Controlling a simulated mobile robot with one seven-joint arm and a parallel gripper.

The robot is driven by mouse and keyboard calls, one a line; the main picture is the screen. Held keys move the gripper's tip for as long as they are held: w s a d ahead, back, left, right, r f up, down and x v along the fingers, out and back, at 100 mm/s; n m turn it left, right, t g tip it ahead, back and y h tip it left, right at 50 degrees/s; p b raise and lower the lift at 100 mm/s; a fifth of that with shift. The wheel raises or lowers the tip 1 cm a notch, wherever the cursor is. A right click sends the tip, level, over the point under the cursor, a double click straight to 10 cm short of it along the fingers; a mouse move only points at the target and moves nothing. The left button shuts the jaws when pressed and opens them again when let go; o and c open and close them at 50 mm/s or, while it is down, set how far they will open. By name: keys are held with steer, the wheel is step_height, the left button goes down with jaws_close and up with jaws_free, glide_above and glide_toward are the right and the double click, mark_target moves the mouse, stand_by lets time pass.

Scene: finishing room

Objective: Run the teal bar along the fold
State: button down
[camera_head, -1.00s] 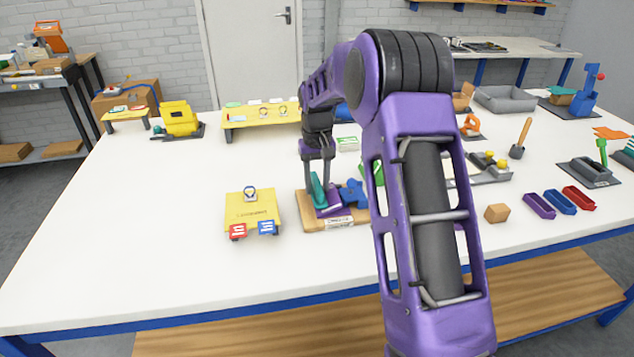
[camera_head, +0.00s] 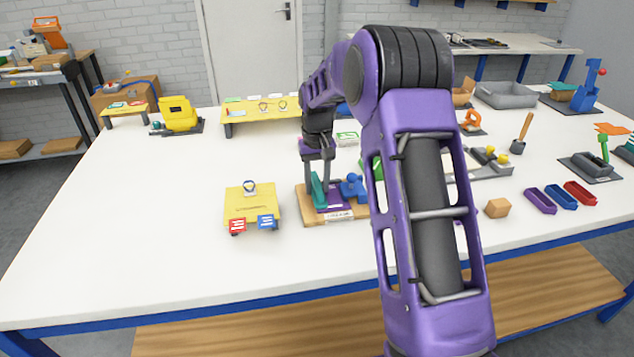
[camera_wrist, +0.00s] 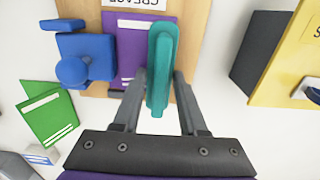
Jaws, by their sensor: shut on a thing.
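My gripper (camera_head: 318,168) is shut on the teal bar (camera_head: 319,190), pointing down over the left part of a wooden board (camera_head: 312,217). In the wrist view the teal bar (camera_wrist: 162,68) sits between the fingertips (camera_wrist: 160,82), its length running along the right edge of a purple card (camera_wrist: 128,55) with white printed lines. The card lies on the board; the bar overlaps its edge. Whether the bar presses on it, I cannot tell. A blue clamp with a round knob (camera_wrist: 78,66) sits at the card's other side. The board's label reads "CREASE" (camera_head: 340,216).
A yellow stand (camera_head: 250,204) with red and blue tags stands just left of the board. A green card (camera_wrist: 48,117) lies beside the blue clamp. A cardboard block (camera_head: 497,208) and purple, blue and red trays (camera_head: 562,198) are at right. The table's front left is clear.

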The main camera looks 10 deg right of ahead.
mark_target(320, 191)
steer(key=shift+s, duration=0.4)
steer(key=shift+s, duration=0.1)
steer(key=shift+s+f, duration=0.1)
steer(key=shift+s, duration=0.3)
steer(key=shift+s+b, duration=0.3)
steer(key=shift+s, duration=0.25)
steer(key=shift+s, duration=0.1)
steer(key=shift+s, duration=0.3)
steer(key=shift+w+p, duration=0.3)
steer(key=shift+w, duration=0.25)
steer(key=shift+w, duration=0.15)
